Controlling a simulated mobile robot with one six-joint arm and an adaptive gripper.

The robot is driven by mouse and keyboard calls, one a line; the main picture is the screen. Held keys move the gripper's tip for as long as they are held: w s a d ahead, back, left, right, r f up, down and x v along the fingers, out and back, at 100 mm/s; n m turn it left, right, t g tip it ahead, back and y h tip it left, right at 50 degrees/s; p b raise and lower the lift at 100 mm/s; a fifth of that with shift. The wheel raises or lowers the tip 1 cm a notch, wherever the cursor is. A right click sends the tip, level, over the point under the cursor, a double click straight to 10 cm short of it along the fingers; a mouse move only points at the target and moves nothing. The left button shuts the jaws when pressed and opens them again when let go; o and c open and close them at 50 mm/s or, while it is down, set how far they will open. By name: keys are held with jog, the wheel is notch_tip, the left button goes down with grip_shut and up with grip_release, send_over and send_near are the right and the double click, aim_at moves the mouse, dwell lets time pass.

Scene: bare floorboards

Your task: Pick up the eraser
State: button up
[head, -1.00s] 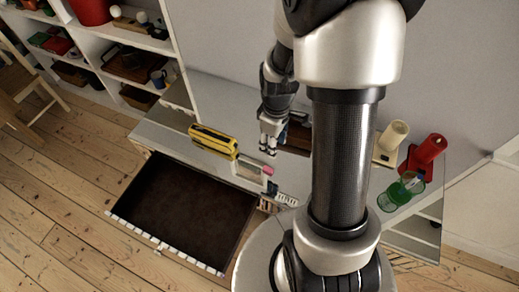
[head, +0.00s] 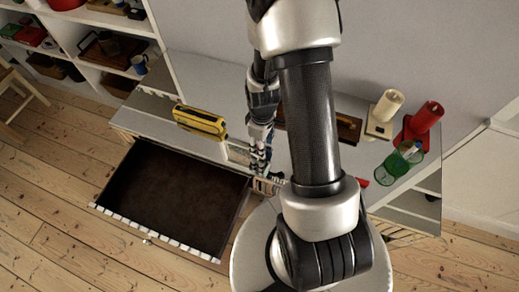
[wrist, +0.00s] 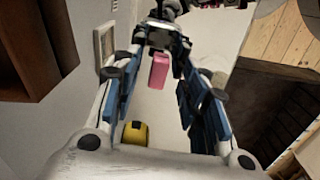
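The eraser is most likely the small pink block (wrist: 158,72) in the wrist view. It lies ahead of my gripper (wrist: 160,75), between the lines of the two blue-padded fingers. The fingers are spread, with a gap on both sides of the block, so my gripper is open. In the head view, my gripper (head: 259,165) points down over the front part of the grey cabinet top, near the open drawer. The pink block cannot be made out there now, likely hidden by the fingers.
A yellow and black object (head: 201,122) lies left of my gripper. The open, dark drawer (head: 170,195) juts out in front. A brown tray (head: 348,127) lies behind my arm.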

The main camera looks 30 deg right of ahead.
jog(key=shift+f, duration=0.7)
jog(key=shift+c, duration=0.2)
jog(key=c, duration=0.8)
jog(key=shift+r, duration=0.1)
